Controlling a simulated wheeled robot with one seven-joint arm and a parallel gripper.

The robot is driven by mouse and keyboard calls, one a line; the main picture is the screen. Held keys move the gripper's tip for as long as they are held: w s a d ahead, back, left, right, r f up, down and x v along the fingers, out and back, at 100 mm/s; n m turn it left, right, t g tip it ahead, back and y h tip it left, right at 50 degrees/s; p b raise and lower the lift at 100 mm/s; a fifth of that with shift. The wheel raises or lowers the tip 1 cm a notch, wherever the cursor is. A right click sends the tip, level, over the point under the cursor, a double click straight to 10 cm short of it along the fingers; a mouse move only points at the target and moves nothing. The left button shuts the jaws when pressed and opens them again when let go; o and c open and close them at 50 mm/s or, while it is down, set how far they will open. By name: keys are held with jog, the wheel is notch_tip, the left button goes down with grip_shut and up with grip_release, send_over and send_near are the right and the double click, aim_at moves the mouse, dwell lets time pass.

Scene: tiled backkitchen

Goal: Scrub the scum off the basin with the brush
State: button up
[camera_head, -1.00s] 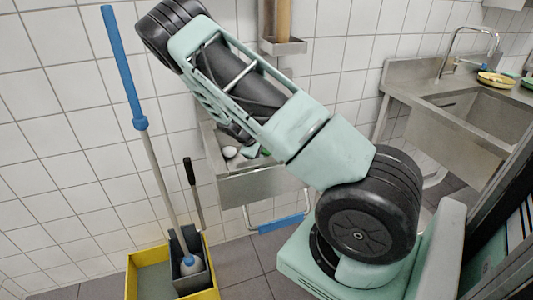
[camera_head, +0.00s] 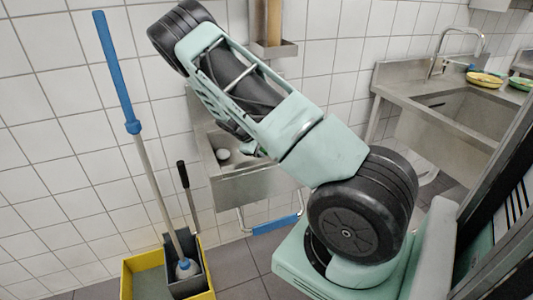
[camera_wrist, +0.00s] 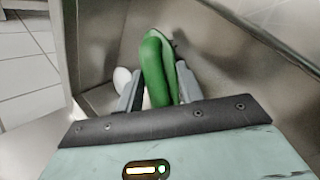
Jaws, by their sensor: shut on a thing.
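My gripper (camera_wrist: 158,84) is shut on a green, elongated thing that looks like the brush (camera_wrist: 153,66). It reaches forward from between the fingers inside a grey steel basin (camera_wrist: 100,35). The brush's bristles are hidden, and I cannot tell whether it touches the steel. In the head view the small wall basin (camera_head: 255,187) is partly covered by my arm, and my gripper is mostly hidden there. No scum can be made out clearly.
A white rounded thing (camera_wrist: 122,78) lies left of my fingers. A yellow mop bucket (camera_head: 143,262) with a blue-handled mop (camera_head: 116,70) stands at left. A larger steel sink (camera_head: 450,120) with yellow and green dishes is at right. A blue bar (camera_head: 277,225) is below the basin.

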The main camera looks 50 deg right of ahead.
jog(key=shift+w+d, duration=0.3)
jog(key=shift+w, duration=0.4)
jog(key=shift+w+d, duration=0.35)
jog(key=shift+w, duration=0.4)
jog(key=shift+w+d, duration=0.3)
jog(key=shift+w, duration=0.4)
jog(key=shift+r+p, duration=1.85)
jog(key=shift+r, duration=1.2)
grip_shut()
jog(key=shift+d+r, duration=0.1)
